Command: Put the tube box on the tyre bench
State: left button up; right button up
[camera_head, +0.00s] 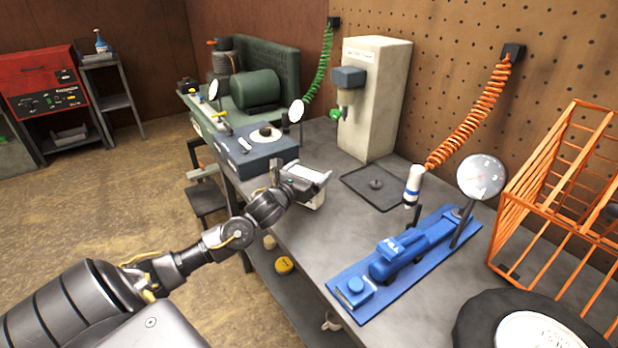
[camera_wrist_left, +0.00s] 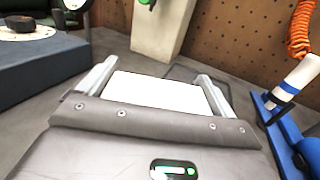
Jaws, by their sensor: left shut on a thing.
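My left gripper (camera_head: 308,180) reaches in over the near edge of the grey tyre bench (camera_head: 312,245). It is shut on a white box, the tube box (camera_head: 313,201), which sits between its two fingers. In the left wrist view the plain white face of the tube box (camera_wrist_left: 160,92) fills the gap between the fingers. The box is at or just above the bench top; I cannot tell whether it touches. My right gripper is not in view.
A blue machine (camera_head: 405,250) with a round gauge lies to the right. A dark blue-grey unit (camera_head: 255,158) stands just behind left of the gripper. A dark mat (camera_head: 372,188), a tall cream cabinet (camera_head: 375,100), an orange wire cage (camera_head: 560,200) and a tyre (camera_head: 480,325) are also there.

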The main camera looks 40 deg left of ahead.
pick_arm(q)
jog(key=shift+f, duration=1.1)
jog(key=o, duration=0.8)
jog(key=shift+f, duration=0.1)
jog(key=shift+o, duration=0.2)
jog(key=shift+r, duration=0.25)
jog(key=s, duration=0.4)
jog(key=s+b, duration=0.1)
jog(key=s, duration=0.1)
jog(key=shift+s+d+f, duration=0.1)
jog(key=shift+d+f, duration=0.1)
jog(key=shift+f, duration=0.1)
jog(key=s, duration=0.3)
jog(key=s+d, duration=0.1)
jog(key=s, duration=0.1)
jog(key=shift+r, duration=0.2)
jog(key=shift+s+a+b, duration=0.1)
jog(key=shift+s+b, duration=0.2)
jog(key=shift+s, duration=0.15)
jog(key=shift+r, duration=0.1)
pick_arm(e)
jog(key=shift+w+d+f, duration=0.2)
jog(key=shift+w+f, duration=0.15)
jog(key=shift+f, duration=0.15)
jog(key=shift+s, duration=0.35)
